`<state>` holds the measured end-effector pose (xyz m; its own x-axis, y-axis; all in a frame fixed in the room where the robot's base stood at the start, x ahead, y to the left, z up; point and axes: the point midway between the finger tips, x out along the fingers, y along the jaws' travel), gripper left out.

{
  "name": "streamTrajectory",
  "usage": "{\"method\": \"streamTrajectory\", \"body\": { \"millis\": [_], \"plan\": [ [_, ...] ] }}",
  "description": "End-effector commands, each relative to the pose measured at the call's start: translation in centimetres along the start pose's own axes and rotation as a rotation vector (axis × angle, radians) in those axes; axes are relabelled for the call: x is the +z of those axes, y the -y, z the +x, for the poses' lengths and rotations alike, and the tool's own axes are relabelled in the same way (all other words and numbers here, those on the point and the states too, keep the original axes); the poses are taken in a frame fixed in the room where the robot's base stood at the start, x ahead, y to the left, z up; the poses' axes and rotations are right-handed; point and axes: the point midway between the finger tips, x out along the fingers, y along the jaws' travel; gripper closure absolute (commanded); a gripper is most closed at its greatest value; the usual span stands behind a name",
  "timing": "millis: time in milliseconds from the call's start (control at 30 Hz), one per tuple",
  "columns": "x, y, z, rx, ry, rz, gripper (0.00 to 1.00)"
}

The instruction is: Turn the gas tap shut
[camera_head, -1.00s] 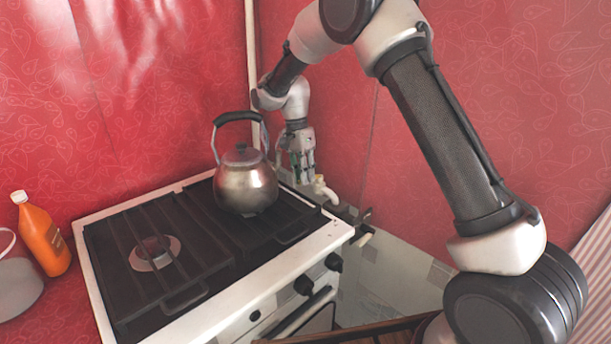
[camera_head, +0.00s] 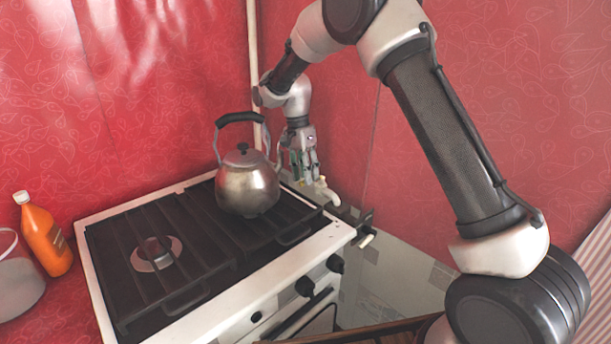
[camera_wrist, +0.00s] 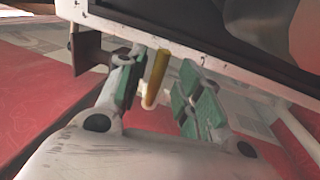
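The gas tap's yellow handle (camera_wrist: 156,78) shows in the wrist view as a short bar, with a pale pipe piece (camera_wrist: 149,99) behind it. My gripper (camera_wrist: 160,88) is open, with one green-padded finger on each side of the handle. The handle is nearer the left finger, and a gap shows on the right; I cannot tell whether the left pad touches it. In the head view my gripper (camera_head: 306,172) points down behind the stove's back right corner, beside a pale pipe fitting (camera_head: 326,191). The handle cannot be made out there.
A steel kettle (camera_head: 247,188) stands on the stove (camera_head: 300,262), close to the left of my gripper. A pale vertical pipe (camera_head: 253,60) runs up the wall behind my wrist. An orange bottle (camera_head: 42,236) and a grey pot (camera_head: 18,285) are at the far left.

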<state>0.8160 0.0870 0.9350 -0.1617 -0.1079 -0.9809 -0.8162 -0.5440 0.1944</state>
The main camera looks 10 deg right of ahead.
Motion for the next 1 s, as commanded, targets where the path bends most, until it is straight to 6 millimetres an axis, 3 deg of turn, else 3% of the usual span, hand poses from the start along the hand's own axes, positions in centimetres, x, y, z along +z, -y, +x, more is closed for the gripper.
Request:
{"method": "streamTrajectory", "body": {
  "millis": [300, 500, 700, 1000],
  "plan": [
    [0.0, 0.1, -6.8, -0.004, -0.001, 0.0, 0.64],
    [0.0, 0.1, -10.1, -0.003, -0.001, 0.0, 0.64],
    [0.0, 0.0, -11.2, -0.001, 0.0, 0.0, 0.64],
    [0.0, 0.0, -11.2, -0.001, 0.0, -0.011, 0.64]
  ]
}}
